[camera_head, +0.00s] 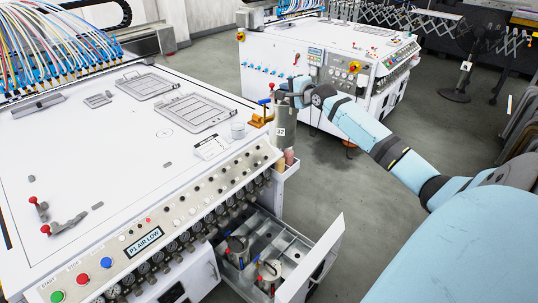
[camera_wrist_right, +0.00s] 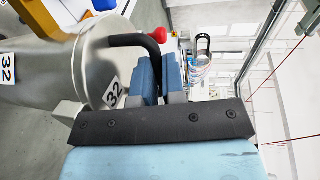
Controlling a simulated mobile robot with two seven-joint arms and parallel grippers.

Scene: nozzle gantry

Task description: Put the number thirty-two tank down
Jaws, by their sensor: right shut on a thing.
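The number thirty-two tank (camera_head: 285,132) is a grey metal cylinder with a white "32" label, held upright beside the right end of the near white machine. My right gripper (camera_head: 291,93) is shut at its top. In the right wrist view the tank (camera_wrist_right: 40,75) fills the left side, and my right gripper's blue-grey fingers (camera_wrist_right: 160,72) close on its black bent handle, which ends in a red knob. Whether the tank's bottom touches anything is hard to tell. My left gripper is not in view.
An open drawer (camera_head: 316,252) with several compartments juts from the near machine (camera_head: 75,160). Two metal tanks (camera_head: 238,246) with red and blue knobs stand in its front part; cells farther back look empty. A small side holder (camera_head: 283,176) carries reddish cylinders. A second machine (camera_head: 282,75) stands behind.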

